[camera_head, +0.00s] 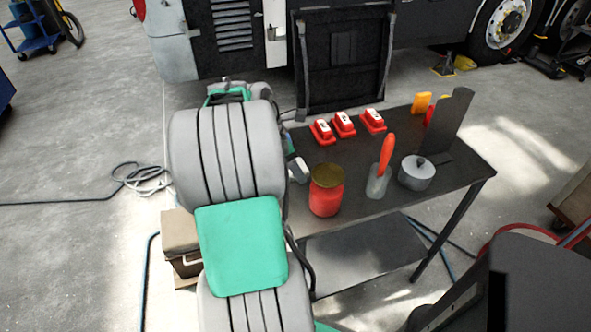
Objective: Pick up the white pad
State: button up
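A small whitish block (299,169) sits at the table's left edge, right beside my arm, which partly hides it. It may be the white pad, but I cannot tell for sure. My large grey and green arm fills the left middle of the view and covers the table's left end. My gripper's fingers do not show; they seem hidden behind the arm.
The dark table (440,185) holds red blocks with white tops (343,124), a red jar (326,192), an orange-handled tool in a cup (379,180), a grey lidded pot (416,174) and a dark upright plate (452,120). A coach stands behind.

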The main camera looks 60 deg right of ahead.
aim_at(300, 165)
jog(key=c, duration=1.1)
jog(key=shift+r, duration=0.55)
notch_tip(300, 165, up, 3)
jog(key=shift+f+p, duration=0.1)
jog(key=shift+p, duration=0.6)
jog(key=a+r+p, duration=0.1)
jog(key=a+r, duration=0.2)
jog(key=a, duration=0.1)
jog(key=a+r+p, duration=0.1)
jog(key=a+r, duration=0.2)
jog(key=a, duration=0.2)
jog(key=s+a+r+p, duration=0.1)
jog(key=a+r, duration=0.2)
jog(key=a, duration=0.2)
